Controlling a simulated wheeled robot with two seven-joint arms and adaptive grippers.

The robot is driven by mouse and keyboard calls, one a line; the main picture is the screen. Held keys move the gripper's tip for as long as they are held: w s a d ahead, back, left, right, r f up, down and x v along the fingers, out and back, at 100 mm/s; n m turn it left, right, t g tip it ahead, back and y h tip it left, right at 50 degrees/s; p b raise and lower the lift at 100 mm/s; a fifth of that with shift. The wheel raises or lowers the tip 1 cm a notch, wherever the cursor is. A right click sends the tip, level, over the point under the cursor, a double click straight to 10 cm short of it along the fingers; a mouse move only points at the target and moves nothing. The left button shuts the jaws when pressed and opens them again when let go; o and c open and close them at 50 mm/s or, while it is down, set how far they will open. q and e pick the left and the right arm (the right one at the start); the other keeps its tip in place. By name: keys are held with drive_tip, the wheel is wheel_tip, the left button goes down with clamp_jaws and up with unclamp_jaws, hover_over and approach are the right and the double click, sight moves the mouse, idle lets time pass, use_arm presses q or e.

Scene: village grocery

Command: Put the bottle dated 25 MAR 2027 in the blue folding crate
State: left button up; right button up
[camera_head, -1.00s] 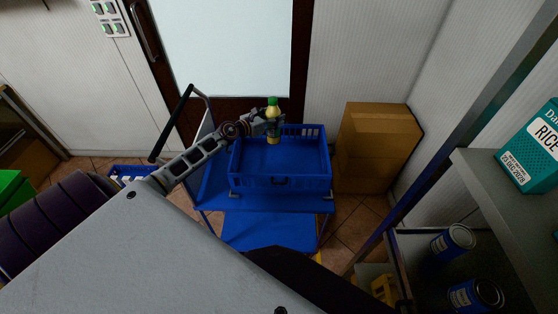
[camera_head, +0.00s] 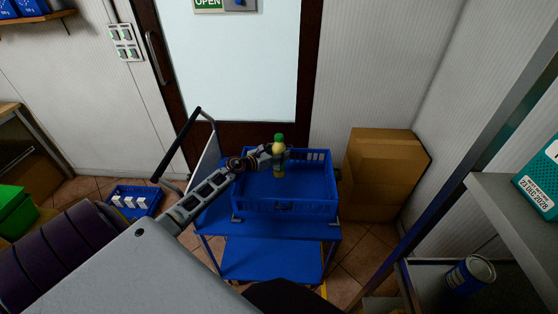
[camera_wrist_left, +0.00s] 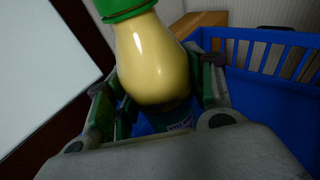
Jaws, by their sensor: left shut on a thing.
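A bottle (camera_head: 279,160) with a green cap and pale yellow contents is held upright by my left gripper (camera_head: 272,153). In the left wrist view the bottle (camera_wrist_left: 152,58) stands between the two fingers, which are shut on it. Its label is mostly hidden and I cannot read a date on it. The blue folding crate (camera_head: 284,207) sits open on a blue cart, and its inside looks empty. The bottle is over the back part of the crate; I cannot tell whether it touches the floor. The crate wall also shows in the left wrist view (camera_wrist_left: 268,52). My right gripper is not in view.
The blue cart (camera_head: 270,260) has a lower shelf and a dark handle at left. Cardboard boxes (camera_head: 383,172) stand close to its right. A metal shelf (camera_head: 500,205) rises at right. A small blue crate (camera_head: 133,199) with white items is on the floor at left.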

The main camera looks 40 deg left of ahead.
sight(278, 171)
use_arm(q)
wheel_tip(278, 171, down, 3)
drive_tip(key=shift+f+b, duration=0.2)
drive_tip(key=shift+b, duration=0.4)
drive_tip(key=shift+f, duration=0.15)
drive_tip(key=o, duration=1)
drive_tip(key=shift+f, duration=0.15)
drive_tip(key=o, duration=0.4)
drive_tip(key=shift+o, duration=0.2)
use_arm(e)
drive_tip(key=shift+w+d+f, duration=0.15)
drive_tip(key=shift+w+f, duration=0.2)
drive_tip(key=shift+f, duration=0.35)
